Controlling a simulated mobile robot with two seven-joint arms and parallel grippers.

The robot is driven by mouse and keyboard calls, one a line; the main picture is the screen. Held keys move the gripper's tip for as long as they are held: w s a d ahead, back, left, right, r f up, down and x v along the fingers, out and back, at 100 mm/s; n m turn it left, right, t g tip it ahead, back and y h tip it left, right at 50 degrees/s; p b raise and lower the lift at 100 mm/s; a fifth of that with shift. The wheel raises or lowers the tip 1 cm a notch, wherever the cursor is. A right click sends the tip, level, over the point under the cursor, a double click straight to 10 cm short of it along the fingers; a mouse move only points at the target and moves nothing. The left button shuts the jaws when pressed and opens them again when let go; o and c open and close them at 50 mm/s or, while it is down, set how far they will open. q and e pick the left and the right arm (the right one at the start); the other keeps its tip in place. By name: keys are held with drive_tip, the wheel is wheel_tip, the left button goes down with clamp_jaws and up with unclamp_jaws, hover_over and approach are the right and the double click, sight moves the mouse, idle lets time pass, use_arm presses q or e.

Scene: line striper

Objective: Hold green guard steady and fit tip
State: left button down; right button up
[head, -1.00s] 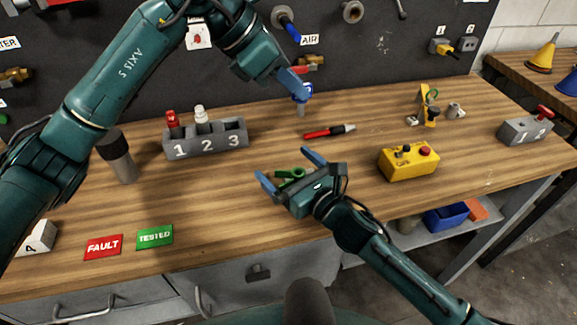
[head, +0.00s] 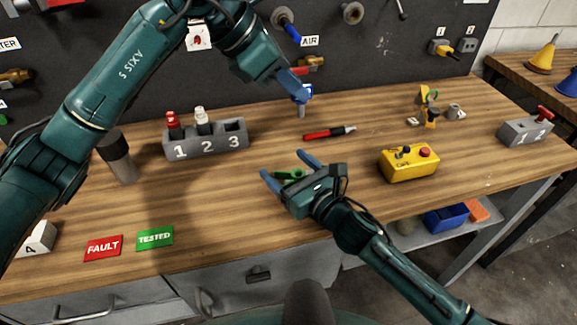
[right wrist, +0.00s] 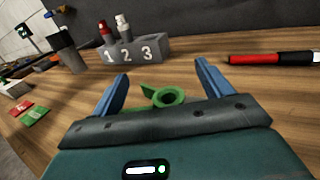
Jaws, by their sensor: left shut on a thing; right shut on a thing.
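The green guard (head: 290,175) lies on the bench toward the front middle. In the right wrist view the guard (right wrist: 163,97) shows a round ring with a hole and a flat tab. My right gripper (head: 290,170) is low at the bench with its blue fingers on either side of the guard, shut on it. The stem points down; the fingers partly hide the piece.
A grey numbered holder (head: 205,148) with red and white pieces in slots 1 and 2 stands at the left; slot 3 looks empty. A red and black pen-like tool (head: 325,132) lies behind the guard. A yellow box (head: 408,162) stands to the right.

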use_arm(q)
approach(308, 173)
drive_tip(key=shift+w+d+r, duration=0.15)
drive_tip(key=shift+w+d, duration=0.15)
drive_tip(key=shift+d, duration=0.4)
drive_tip(key=shift+w+d+r, duration=0.1)
drive_tip(key=shift+w+d, duration=0.15)
drive_tip(key=shift+d, duration=0.45)
drive_tip(key=shift+f, duration=2.05)
idle(0.8)
drive_tip(key=c, duration=1.1)
unclamp_jaws()
drive_tip(key=shift+s, duration=0.1)
drive_tip(key=shift+v, duration=3.55)
